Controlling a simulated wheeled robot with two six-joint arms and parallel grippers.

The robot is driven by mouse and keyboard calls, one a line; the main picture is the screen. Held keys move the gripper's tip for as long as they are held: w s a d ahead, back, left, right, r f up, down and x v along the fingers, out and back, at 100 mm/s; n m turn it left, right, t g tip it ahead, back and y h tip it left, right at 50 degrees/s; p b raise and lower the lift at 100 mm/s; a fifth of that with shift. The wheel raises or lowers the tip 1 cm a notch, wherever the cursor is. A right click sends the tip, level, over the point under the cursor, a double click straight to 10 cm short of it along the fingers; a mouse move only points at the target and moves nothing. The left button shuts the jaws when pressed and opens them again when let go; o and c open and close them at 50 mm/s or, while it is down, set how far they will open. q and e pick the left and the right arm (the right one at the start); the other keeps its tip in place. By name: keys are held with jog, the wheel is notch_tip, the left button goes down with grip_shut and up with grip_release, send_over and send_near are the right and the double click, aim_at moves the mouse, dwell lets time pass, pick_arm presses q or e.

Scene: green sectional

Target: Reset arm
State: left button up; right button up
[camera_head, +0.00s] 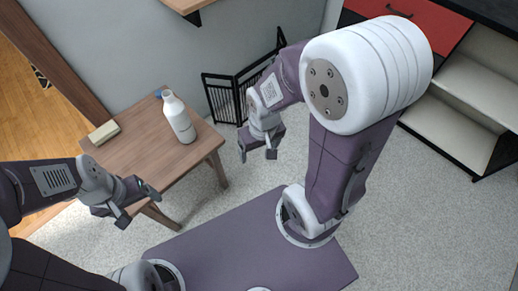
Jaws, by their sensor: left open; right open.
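My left gripper (136,204) is open and empty, in front of the near left side of a small wooden table (140,143). My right gripper (256,152) is open and empty over the carpet to the right of the table, hanging downward from a bent arm. Neither gripper touches an object that I can see. A white bottle (178,118) stands upright on the table.
A beige block (104,132) lies at the table's left edge. A small blue item (159,93) is behind the bottle. A black folding gate (237,93) stands behind the table. An open shelf unit (453,117) with a red drawer (420,22) is at the right. Carpet (420,220) is clear at lower right.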

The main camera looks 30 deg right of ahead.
notch_tip(320, 180, up, 28)
jog(key=p, duration=2.8)
